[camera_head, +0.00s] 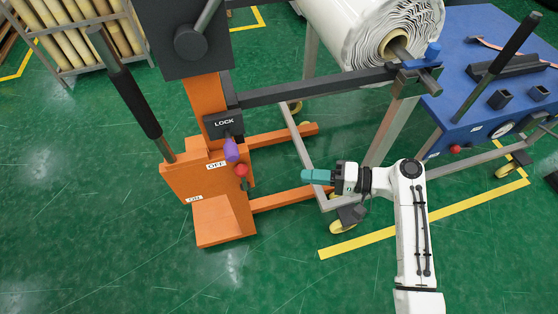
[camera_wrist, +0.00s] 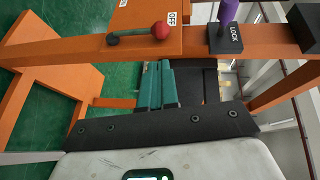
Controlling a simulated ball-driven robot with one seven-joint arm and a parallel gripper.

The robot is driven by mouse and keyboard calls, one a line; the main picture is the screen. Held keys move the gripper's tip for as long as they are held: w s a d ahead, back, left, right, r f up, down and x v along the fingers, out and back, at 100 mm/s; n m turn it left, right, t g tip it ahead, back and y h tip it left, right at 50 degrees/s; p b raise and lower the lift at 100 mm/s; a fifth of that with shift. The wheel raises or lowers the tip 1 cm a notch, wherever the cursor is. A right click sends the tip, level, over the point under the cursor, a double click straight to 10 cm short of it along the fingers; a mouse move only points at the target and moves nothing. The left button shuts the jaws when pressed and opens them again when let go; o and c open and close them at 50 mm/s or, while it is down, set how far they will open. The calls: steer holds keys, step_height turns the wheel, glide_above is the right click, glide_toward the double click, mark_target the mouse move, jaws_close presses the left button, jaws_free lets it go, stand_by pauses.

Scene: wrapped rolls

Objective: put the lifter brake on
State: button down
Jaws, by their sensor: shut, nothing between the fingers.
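The orange lifter (camera_head: 205,184) stands on the green floor left of centre in the head view. A short dark lever with a red ball knob (camera_head: 241,170) is on its side; the wrist view shows the knob (camera_wrist: 160,29) beside the OFF label (camera_wrist: 172,18). In the head view the OFF label (camera_head: 215,165) sits above the ON label (camera_head: 194,198). My gripper (camera_head: 305,175) is right of the knob, apart from it. Its teal fingers (camera_wrist: 157,84) are together and empty, below the knob in the wrist view.
A LOCK block (camera_head: 224,123) with a purple handle (camera_head: 231,150) is just above the red knob. A grey metal frame (camera_head: 300,135) and a large wrapped roll (camera_head: 368,30) are behind my gripper. A blue bench (camera_head: 475,75) stands at right. Open floor lies in front.

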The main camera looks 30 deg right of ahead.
steer(key=p, duration=0.2)
glide_toward(244, 179)
steer(key=w+a+r, duration=0.2)
steer(key=w+a, duration=0.1)
steer(key=w, duration=0.1)
steer(key=shift+a+r, duration=0.2)
steer(key=shift+r, duration=0.15)
steer(key=shift+w, duration=0.2)
